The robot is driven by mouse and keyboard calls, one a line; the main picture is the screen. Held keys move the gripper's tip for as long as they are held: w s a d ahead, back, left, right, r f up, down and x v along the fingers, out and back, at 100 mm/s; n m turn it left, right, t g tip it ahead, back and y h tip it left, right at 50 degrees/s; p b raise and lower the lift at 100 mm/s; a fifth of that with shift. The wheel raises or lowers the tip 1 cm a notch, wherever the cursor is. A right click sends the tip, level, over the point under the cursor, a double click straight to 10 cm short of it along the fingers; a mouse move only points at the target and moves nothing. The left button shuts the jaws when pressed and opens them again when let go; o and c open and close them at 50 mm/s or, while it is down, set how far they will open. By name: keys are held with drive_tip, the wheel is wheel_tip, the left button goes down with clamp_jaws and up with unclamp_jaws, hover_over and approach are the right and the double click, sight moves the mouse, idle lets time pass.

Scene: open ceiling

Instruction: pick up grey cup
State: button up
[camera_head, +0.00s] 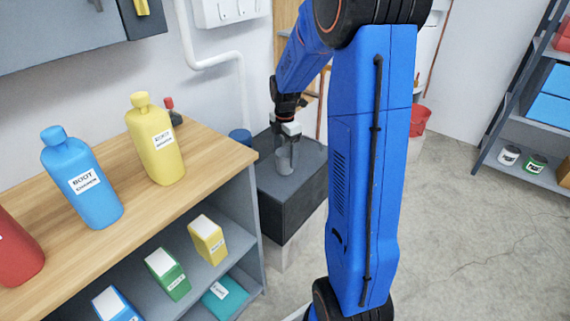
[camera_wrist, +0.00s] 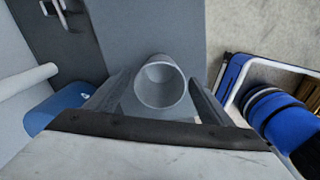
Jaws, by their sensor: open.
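The grey cup (camera_wrist: 160,84) stands between the two fingers of my gripper (camera_wrist: 158,98) in the wrist view, with its open rim toward the camera. The fingers are apart, one on each side of it; I cannot tell whether either touches it. In the head view the cup (camera_head: 283,158) stands on a dark grey box-like stand (camera_head: 300,178), and my gripper (camera_head: 288,150) is over it, pointing down. The fingers partly hide the cup there.
A blue round container (camera_head: 240,136) stands left of the cup, close to the wall. A wooden-topped shelf (camera_head: 120,185) with yellow and blue bottles stands to the left. A white pipe (camera_head: 243,85) runs down the wall behind. The stand's top is otherwise mostly clear.

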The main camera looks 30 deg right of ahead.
drive_tip(key=shift+c, duration=0.3)
drive_tip(key=c, duration=1.1)
drive_tip(key=shift+o, duration=0.2)
drive_tip(key=shift+r, duration=0.15)
